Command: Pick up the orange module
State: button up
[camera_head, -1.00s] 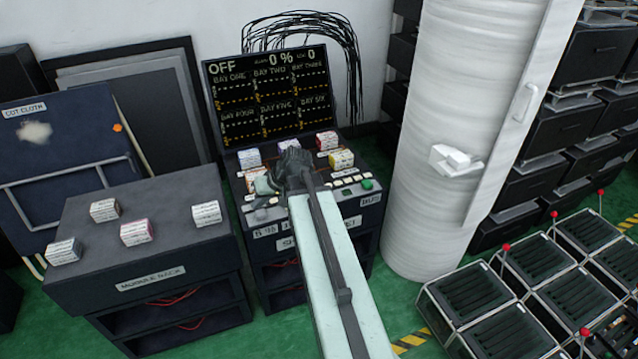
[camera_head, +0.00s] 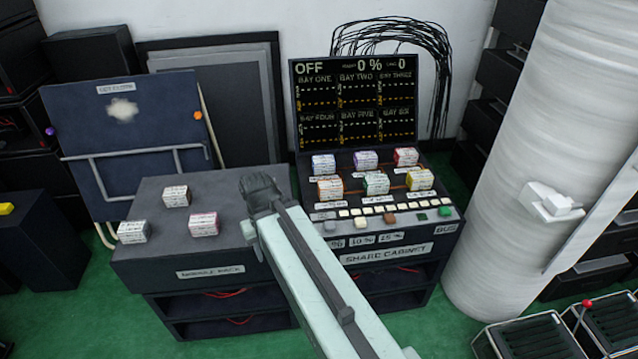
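The orange module (camera_head: 329,188) is a small block with a white printed label and orange sides. It sits in the front left slot of the share cabinet's sloped panel (camera_head: 450,212). My gripper (camera_head: 258,188) is a dark shape left of it, in front of the module rack's right part. They appear apart. The fingers are not clear, so I cannot tell whether it is open or shut. A small pale piece shows at its left; I cannot tell what it is.
Purple (camera_head: 366,160), red (camera_head: 406,157), green (camera_head: 376,183) and yellow (camera_head: 420,180) modules crowd the same panel, with a button row in front. The module rack (camera_head: 150,260) holds several white-labelled blocks. A white column (camera_head: 530,160) stands at the right.

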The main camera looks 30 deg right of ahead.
aim_at(328, 189)
jog(key=u, duration=0.35)
jog(key=i, duration=0.9)
jog(key=u, duration=0.6)
jog(key=k, duration=0.6)
jog(key=u, duration=0.3)
jog(key=i, duration=0.6)
jog(key=z, duration=0.2)
